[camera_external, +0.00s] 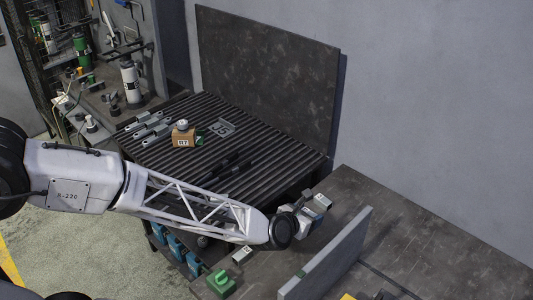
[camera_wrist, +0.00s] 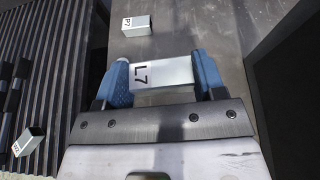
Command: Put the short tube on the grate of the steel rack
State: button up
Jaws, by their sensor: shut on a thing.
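My gripper (camera_wrist: 163,80) has blue fingertips and is shut across a short, pale metal square tube (camera_wrist: 164,72) marked L7. The held tube spans the gap between the fingers. In the external view my gripper is over the dark bench, just right of the steel rack, where the fingers and held tube are small and partly hidden by my wrist. The rack's dark slatted grate (camera_external: 260,132) has a tall back plate (camera_external: 265,62). Its slats also show along the left of the wrist view (camera_wrist: 58,50).
Another tube (camera_wrist: 137,26) lies on the bench beyond my fingers. A marked tube end (camera_wrist: 28,141) shows at lower left. A brown R7 block (camera_external: 183,138) and several grey pieces (camera_external: 150,128) occupy the grate's left part. A grey upright panel (camera_external: 330,262) stands right of my gripper.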

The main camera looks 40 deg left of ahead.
jog(key=shift+a, duration=0.1)
jog(key=s+a+f+n+g+y, duration=0.1)
jog(key=s+a+n+y, duration=0.2)
jog(key=a, duration=1.1)
jog(key=s+a+f+n+g+y, duration=0.1)
jog(key=s+a+n+g+y, duration=0.1)
jog(key=a, duration=1.2)
jog(key=s+a+f+n+g+y, duration=0.1)
jog(key=s+a+n+y, duration=0.2)
jog(key=a, duration=1.1)
jog(key=shift+s+f+n+g+y, duration=0.3)
jog(key=shift+s+n+y, duration=0.05)
jog(key=shift+n+y, duration=0.5)
jog(key=s+a+f+n+g+y, duration=0.1)
jog(key=s+a+n+g+y, duration=0.1)
jog(key=s+a, duration=0.8)
jog(key=shift+s+a+n+g, duration=0.2)
jog(key=shift+a+n+g, duration=0.75)
jog(key=shift+a, duration=0.25)
jog(key=shift+y, duration=0.25)
send_over(169, 161)
jog(key=shift+w+f, duration=0.1)
jog(key=shift+f, duration=0.7)
